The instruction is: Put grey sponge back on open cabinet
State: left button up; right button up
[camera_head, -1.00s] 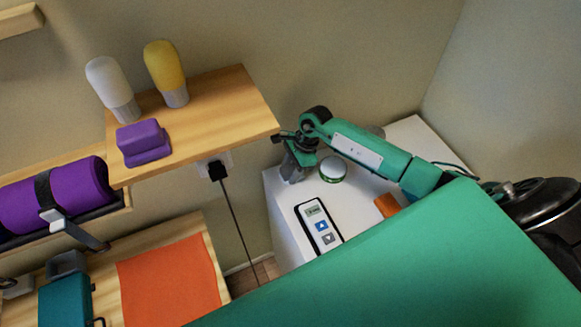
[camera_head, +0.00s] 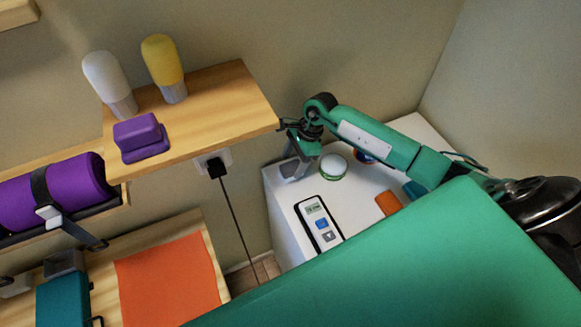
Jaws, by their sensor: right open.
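A small grey block (camera_head: 294,169), which looks like the grey sponge, rests on the white cabinet top (camera_head: 283,208) near its back left corner. My right gripper (camera_head: 299,150) is just above and beside this block, open, with its fingers pointing down. Whether a finger still touches the block I cannot tell. My right arm reaches in from the right across the white top. My left gripper is out of view. I see no open cabinet front; the large green surface hides the lower front of the white unit.
A green-and-white round tin (camera_head: 333,167), a remote (camera_head: 319,224) and an orange block (camera_head: 388,203) lie near the gripper. A wooden shelf (camera_head: 215,105) at left holds a purple block (camera_head: 141,138) and two bottles. The large green surface (camera_head: 420,265) fills the front.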

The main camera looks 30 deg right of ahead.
jog(key=b+v, duration=0.2)
jog(key=v, duration=0.7)
